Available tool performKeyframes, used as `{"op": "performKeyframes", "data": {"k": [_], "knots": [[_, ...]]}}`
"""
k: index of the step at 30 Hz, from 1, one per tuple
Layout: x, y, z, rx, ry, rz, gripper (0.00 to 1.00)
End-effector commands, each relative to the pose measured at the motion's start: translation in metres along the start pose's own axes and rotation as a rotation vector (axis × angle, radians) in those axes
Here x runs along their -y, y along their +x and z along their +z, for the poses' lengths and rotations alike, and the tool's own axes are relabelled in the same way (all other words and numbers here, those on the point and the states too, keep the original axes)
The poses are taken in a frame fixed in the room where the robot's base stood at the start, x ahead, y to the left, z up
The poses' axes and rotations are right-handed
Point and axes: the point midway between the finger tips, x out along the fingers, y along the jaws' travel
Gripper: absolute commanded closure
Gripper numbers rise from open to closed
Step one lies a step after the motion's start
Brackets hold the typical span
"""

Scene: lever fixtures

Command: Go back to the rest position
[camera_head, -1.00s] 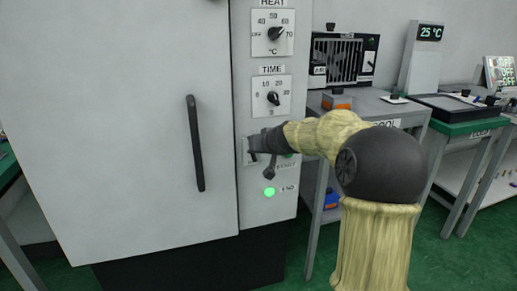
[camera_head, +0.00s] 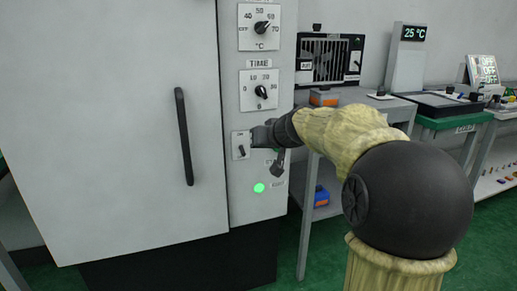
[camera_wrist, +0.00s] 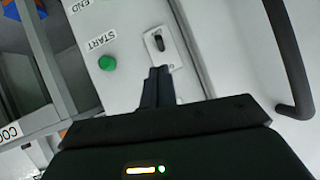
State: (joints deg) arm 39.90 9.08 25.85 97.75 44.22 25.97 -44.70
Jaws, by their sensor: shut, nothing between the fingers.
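My gripper (camera_head: 262,135) is at the grey cabinet's control panel (camera_head: 212,205), just right of a small lever switch (camera_head: 241,150) in the head view. In the wrist view my gripper (camera_wrist: 159,72) has its fingers together and empty, pointing at the panel below the switch (camera_wrist: 158,43). I cannot tell how wide the gap to the panel is. A green START button (camera_wrist: 107,63) is left of the fingers in the wrist view. My gripper and wrist partly hide the panel there in the head view.
The cabinet door has a black handle (camera_head: 184,137). HEAT (camera_head: 262,27) and TIME (camera_head: 262,92) dials sit above the switch, and a green END light (camera_head: 259,188) below. A grey table (camera_head: 360,97) with devices stands close to the right of the cabinet, near my arm.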

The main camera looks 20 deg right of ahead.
Motion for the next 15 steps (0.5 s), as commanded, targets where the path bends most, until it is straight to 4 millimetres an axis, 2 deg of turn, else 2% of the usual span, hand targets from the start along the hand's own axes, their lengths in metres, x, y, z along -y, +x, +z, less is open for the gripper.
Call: {"op": "performKeyframes", "data": {"k": [12, 15], "knots": [[-0.001, -0.0006, -0.0003, 0.001, 0.001, 0.002, 1.0], [0.0034, 0.0, 0.0064, 0.024, 0.0, 0.003, 1.0]]}}
